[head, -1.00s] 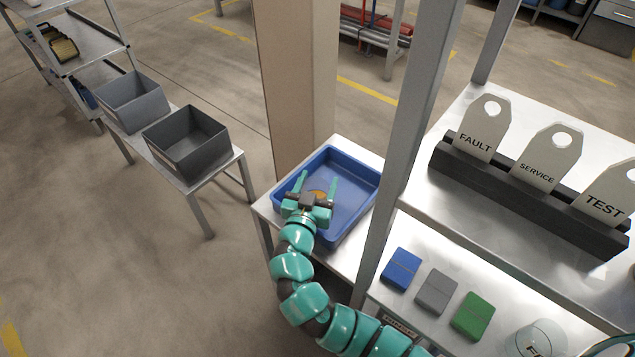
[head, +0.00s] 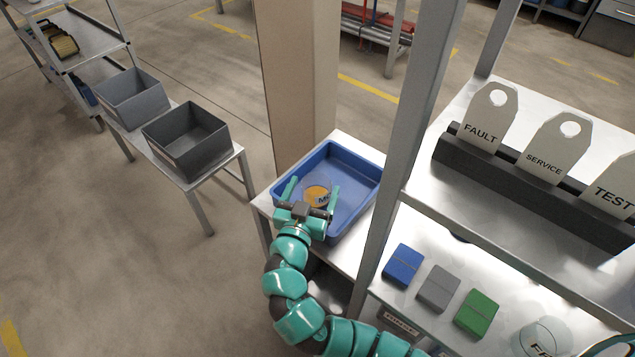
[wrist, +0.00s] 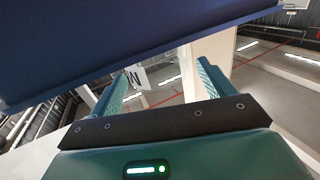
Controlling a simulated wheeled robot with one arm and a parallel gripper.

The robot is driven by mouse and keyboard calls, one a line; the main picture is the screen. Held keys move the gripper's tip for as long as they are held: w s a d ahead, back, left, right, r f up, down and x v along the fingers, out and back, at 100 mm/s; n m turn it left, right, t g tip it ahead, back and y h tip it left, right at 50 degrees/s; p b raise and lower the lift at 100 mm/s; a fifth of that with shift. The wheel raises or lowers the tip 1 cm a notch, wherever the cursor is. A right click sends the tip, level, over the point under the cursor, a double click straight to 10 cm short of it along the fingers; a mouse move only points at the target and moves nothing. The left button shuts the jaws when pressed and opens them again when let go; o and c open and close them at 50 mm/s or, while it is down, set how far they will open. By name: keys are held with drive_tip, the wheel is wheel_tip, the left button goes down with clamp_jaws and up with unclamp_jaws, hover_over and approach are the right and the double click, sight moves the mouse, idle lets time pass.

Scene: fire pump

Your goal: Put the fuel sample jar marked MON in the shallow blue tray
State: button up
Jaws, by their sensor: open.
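The clear jar (head: 319,192) holds orange-yellow content and has a label partly readable as "MO". It is inside the shallow blue tray (head: 356,160), towards its left side. My gripper (head: 314,185) is open, with one finger on each side of the jar and its palm on the near side. In the wrist view, part of a white label with an "N" (wrist: 136,77) shows between the open fingers (wrist: 165,78). The tray also shows large and dark blue in the wrist view (wrist: 70,45). Finger contact with the jar cannot be told.
A grey post (head: 412,130) rises right of the tray. Blue (head: 403,264), grey (head: 439,287) and green (head: 477,313) blocks and another clear jar (head: 545,338) are on the right-hand bench. Two grey bins (head: 187,140) stand at left. The tray's right part is clear.

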drive_tip(key=b+v, duration=0.2)
drive_tip(key=v, duration=0.6)
idle(0.4)
